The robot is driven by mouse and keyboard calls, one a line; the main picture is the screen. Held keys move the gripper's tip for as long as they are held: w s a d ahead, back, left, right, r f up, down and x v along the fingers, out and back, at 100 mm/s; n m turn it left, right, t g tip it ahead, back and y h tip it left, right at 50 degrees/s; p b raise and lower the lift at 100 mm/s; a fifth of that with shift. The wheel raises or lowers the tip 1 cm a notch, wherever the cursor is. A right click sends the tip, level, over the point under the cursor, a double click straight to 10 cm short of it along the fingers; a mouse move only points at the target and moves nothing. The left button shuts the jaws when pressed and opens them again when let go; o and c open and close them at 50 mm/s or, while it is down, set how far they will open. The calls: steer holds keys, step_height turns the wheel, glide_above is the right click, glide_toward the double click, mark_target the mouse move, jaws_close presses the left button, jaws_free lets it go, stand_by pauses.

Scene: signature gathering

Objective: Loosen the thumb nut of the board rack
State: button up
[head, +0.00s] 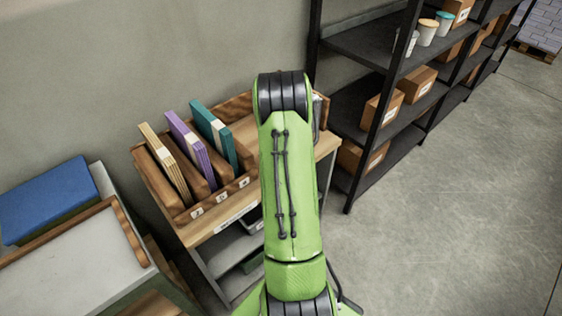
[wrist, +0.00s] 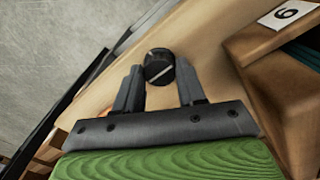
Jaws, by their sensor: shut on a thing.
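The thumb nut (wrist: 159,66) is a dark round knob with a pale line across its face, in the wrist view. My gripper (wrist: 160,82) has its two grey fingers on either side of the nut and is shut on it. The wooden board rack (head: 173,203) stands on a small table in the head view, with tan, purple and teal boards upright in its slots. Its corner with a "6" label (wrist: 288,14) shows at the upper right of the wrist view. In the head view, my green arm hides the gripper, the nut and the rack's right part.
The wooden tabletop (head: 200,232) carries the rack, with shelves below. A black shelf unit (head: 352,45) with boxes and cups stands at right. A grey table (head: 85,262) with a blue box (head: 48,198) is at left. Open floor (head: 450,200) lies at right.

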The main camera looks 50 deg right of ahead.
steer(key=o, duration=1.1)
steer(key=shift+c, duration=0.2)
step_height(320, 180, up, 16)
steer(key=p, duration=0.3)
steer(key=shift+p, duration=0.35)
steer(key=shift+f, duration=0.1)
